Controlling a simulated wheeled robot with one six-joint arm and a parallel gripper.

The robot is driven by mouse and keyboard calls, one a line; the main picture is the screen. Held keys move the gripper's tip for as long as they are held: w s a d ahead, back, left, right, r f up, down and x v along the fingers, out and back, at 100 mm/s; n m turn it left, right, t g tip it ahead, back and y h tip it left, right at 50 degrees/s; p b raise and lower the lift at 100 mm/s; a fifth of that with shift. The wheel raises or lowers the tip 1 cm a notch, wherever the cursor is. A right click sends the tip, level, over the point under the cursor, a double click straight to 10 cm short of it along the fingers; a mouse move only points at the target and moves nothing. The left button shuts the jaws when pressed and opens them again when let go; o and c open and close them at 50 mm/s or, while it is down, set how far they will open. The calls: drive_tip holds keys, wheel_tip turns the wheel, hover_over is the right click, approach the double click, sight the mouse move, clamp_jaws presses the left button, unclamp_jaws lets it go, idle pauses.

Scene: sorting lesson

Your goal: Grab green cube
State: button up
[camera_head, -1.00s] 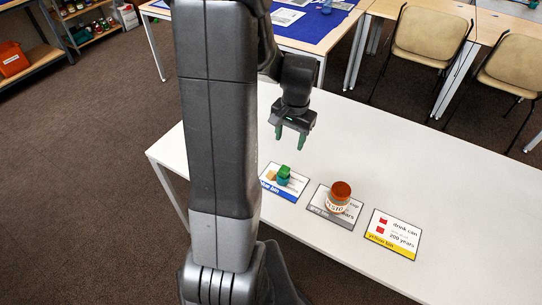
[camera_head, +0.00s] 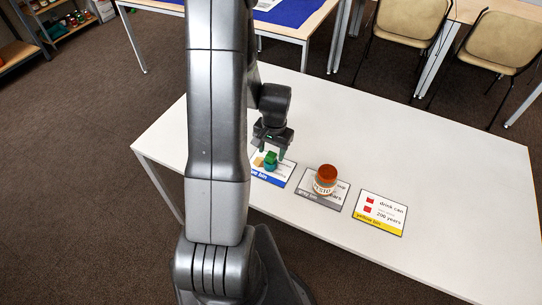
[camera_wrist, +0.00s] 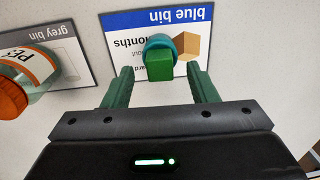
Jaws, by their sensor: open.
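The green cube (camera_wrist: 159,67) sits at the blue bin card (camera_wrist: 118,22), against a round teal object (camera_wrist: 159,41). In the head view the green cube (camera_head: 270,157) shows just below my gripper (camera_head: 270,151). In the wrist view my gripper (camera_wrist: 161,88) is open and empty. Its two green fingers stand to the left and right of the cube, with a gap on each side. The cube lies slightly beyond the fingertips. I cannot tell the height left between fingers and card.
A jar with an orange lid (camera_head: 326,178) stands on the grey bin card (camera_head: 304,194). The yellow bin card (camera_head: 366,226) lies to its right. The white table (camera_head: 440,180) is clear around them.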

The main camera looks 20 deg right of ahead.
drive_tip(key=shift+f, duration=1.05)
drive_tip(key=shift+c, duration=0.2)
drive_tip(key=c, duration=1)
drive_tip(key=shift+r, duration=0.1)
